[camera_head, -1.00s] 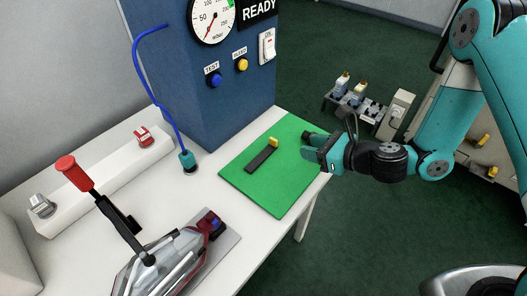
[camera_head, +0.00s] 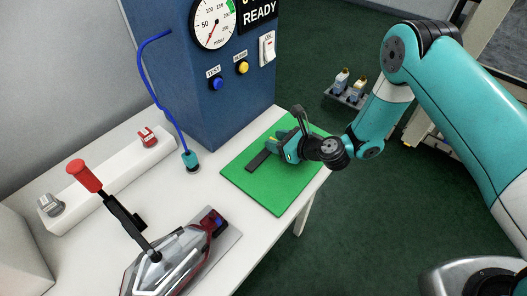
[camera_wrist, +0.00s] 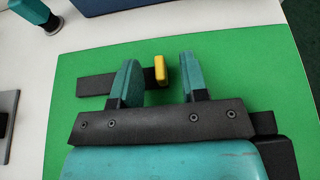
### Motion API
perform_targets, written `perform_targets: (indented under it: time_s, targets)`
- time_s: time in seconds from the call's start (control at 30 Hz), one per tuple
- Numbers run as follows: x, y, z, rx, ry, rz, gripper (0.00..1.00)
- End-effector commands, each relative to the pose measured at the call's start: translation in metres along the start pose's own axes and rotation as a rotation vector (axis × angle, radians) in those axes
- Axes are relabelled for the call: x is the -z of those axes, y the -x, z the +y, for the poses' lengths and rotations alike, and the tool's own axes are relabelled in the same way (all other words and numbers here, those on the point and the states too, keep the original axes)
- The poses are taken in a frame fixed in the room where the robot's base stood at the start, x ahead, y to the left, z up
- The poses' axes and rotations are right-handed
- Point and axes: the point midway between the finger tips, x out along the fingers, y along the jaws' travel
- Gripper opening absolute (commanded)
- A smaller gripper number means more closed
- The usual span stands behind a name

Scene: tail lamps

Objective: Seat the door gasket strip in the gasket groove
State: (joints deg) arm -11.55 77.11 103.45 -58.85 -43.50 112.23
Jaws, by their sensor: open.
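The door gasket strip (camera_head: 258,161) is a short black bar lying flat on the green mat. It also shows in the wrist view (camera_wrist: 95,85), with a yellow upright tab (camera_wrist: 160,71) at its right end. My gripper (camera_head: 285,143) is open, low over the mat at the tab end. In the head view my gripper mostly hides the tab. I cannot make out the gasket groove.
The blue cabinet (camera_head: 200,110) with a gauge stands behind the green mat (camera_head: 268,195). A blue hose ends in a teal connector (camera_head: 191,161) on the white table (camera_head: 95,255). A clamp with a red-handled lever (camera_head: 84,176) and a lamp stands front left. The mat's front is clear.

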Motion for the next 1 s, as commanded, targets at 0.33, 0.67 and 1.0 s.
perform_targets:
  time_s: [0.33, 0.67, 1.0]
  targets:
    - [0.0, 0.0, 0.0, 0.0, 0.0, 0.0, 0.0]
    - [-0.002, 0.001, 0.0, 0.0, 0.001, -0.001, 0.0]
    - [-0.051, 0.021, -0.001, 0.0, 0.006, -0.005, 0.0]
